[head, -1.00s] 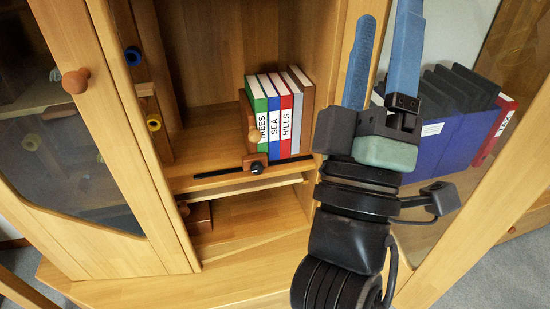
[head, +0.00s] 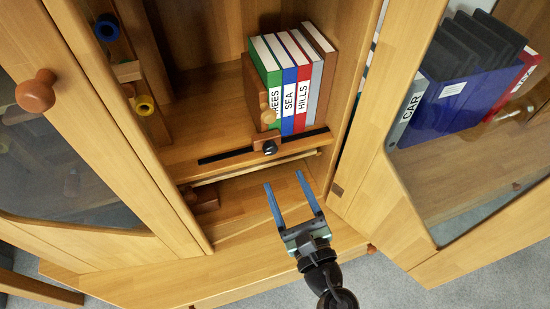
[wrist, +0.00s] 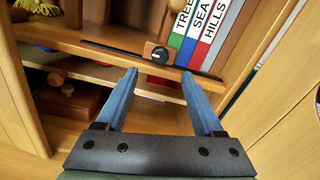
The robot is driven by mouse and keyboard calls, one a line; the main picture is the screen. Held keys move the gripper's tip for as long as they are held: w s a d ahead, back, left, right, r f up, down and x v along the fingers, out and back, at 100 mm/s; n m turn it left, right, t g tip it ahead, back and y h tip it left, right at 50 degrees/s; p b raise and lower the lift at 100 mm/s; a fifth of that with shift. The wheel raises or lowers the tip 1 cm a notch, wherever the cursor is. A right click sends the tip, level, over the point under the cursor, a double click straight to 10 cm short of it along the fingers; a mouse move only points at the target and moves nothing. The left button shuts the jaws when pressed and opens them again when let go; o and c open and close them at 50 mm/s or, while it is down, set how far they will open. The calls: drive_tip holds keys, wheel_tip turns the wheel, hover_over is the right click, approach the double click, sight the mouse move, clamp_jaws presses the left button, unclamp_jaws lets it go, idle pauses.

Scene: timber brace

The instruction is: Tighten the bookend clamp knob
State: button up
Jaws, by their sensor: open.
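The clamp knob (head: 270,147) is a small black round knob on a brown wooden block at the shelf's front edge, on a dark rail (head: 222,156). In the wrist view the knob (wrist: 160,54) shows a pale mark on its face. The wooden bookend (head: 264,107) stands upright against the left side of a row of books (head: 290,85). My gripper (head: 290,182) is open and empty, below and in front of the knob and apart from it. In the wrist view its blue fingers (wrist: 162,72) point toward the shelf, with the knob beyond and roughly between the tips.
Glass doors stand open at left, with a round wooden handle (head: 36,91), and at right, before blue binders (head: 448,92). A wooden strip (head: 250,168) runs under the rail. The lower compartment holds a dark brown box (head: 205,199).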

sight(272, 152)
drive_tip(key=b+x, duration=0.1)
drive_tip(key=x, duration=0.6)
drive_tip(key=shift+w, duration=0.25)
clamp_jaws()
